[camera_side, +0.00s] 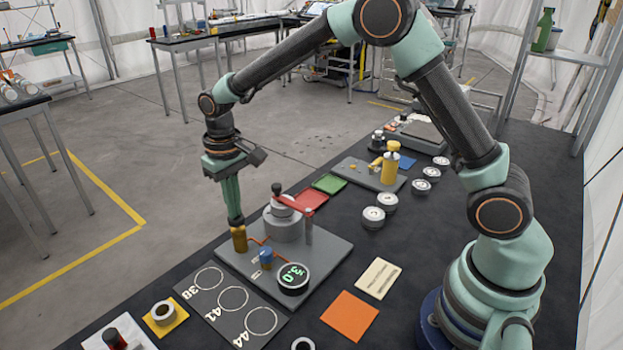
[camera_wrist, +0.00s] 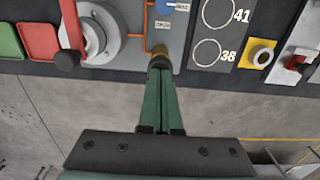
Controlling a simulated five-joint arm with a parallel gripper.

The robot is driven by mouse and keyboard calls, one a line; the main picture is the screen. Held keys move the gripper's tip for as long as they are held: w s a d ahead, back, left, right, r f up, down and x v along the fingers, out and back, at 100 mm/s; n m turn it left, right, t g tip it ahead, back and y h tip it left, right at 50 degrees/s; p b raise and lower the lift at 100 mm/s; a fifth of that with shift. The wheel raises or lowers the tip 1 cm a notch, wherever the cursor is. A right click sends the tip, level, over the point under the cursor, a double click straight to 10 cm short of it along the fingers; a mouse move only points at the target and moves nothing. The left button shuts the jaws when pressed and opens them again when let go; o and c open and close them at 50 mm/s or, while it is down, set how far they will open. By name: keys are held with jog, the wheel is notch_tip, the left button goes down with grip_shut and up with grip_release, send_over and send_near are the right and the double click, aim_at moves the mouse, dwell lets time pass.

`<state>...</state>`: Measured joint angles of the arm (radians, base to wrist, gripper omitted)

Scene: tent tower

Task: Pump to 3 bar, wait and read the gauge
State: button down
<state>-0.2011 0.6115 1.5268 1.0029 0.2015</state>
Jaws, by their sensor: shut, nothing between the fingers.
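The gauge (camera_side: 293,277) is a round black dial with lit green digits, turned in the side view; I cannot read them surely. It sits on a grey base plate (camera_side: 335,250). A grey stepped cylinder (camera_side: 283,224) stands on this plate, with a red lever (camera_side: 308,201) above it; the lever also shows in the wrist view (camera_wrist: 72,25). A blue knob (camera_side: 266,256) stands beside the gauge. A brass cylinder (camera_side: 239,240) stands at the plate's left corner. My gripper (camera_side: 236,222) is shut, pointing down with its fingertips at the brass cylinder's top; contact is unclear.
A dark board with several circles (camera_side: 232,300) lies in front of the plate. Green (camera_side: 330,184) and red (camera_side: 312,197) pads lie behind it. An orange pad (camera_side: 349,316) and a cream card (camera_side: 377,278) lie right. Several round metal weights (camera_side: 373,217) stand farther back.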

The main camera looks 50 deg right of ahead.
jog(key=shift+f, duration=0.7)
jog(key=shift+r, duration=1.95)
notch_tip(320, 180, up, 6)
